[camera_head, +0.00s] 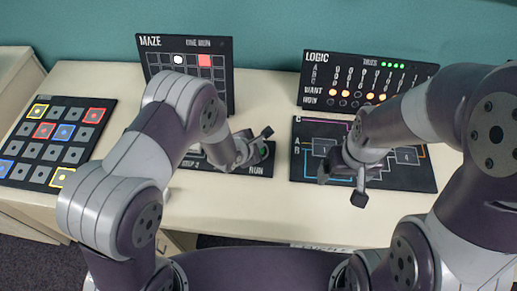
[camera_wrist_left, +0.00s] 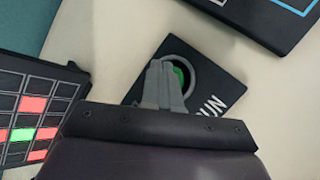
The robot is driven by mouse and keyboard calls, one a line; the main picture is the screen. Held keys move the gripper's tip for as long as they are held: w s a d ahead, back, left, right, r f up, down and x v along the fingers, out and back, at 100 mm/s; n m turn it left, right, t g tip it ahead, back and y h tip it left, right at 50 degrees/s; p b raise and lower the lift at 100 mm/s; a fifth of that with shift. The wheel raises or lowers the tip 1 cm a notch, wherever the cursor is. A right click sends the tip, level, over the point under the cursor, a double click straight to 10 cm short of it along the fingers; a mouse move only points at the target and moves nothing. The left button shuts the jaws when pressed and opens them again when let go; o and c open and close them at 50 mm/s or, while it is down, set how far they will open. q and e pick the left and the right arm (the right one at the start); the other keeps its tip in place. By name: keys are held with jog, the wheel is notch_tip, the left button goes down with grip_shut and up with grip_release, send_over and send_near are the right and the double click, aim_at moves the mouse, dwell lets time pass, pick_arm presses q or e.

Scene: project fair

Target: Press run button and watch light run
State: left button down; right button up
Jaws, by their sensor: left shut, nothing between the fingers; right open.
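The black panel marked RUN (camera_head: 256,170) lies on the table, partly hidden behind my left forearm. My left gripper (camera_head: 265,140) is over its right end. In the left wrist view the shut, empty fingers (camera_wrist_left: 165,85) are over the round button ring, and the green run button (camera_wrist_left: 179,75) shows just beside them. I cannot tell whether they touch it. The upright MAZE board (camera_head: 226,85) shows a white cell and a red cell; the left wrist view shows red cells and one green cell on it (camera_wrist_left: 22,134). My right gripper (camera_head: 340,186) is open and empty.
The upright LOGIC board (camera_head: 318,62) stands at the back right. A flat wiring panel (camera_head: 305,172) lies before it, under my right gripper. A panel of coloured tiles (camera_head: 68,108) lies at the left. The front of the pale table (camera_head: 290,215) is mostly clear.

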dwell(0.7)
pick_arm(q)
jog(key=shift+f, duration=0.4)
jog(key=shift+f+b, duration=0.5)
dwell(0.4)
jog(key=shift+r, duration=0.15)
jog(key=shift+r+p, duration=0.75)
jog(key=shift+p, duration=0.1)
jog(key=shift+r, duration=0.1)
notch_tip(320, 180, up, 5)
jog(key=p, duration=0.4)
jog(key=shift+p, duration=0.4)
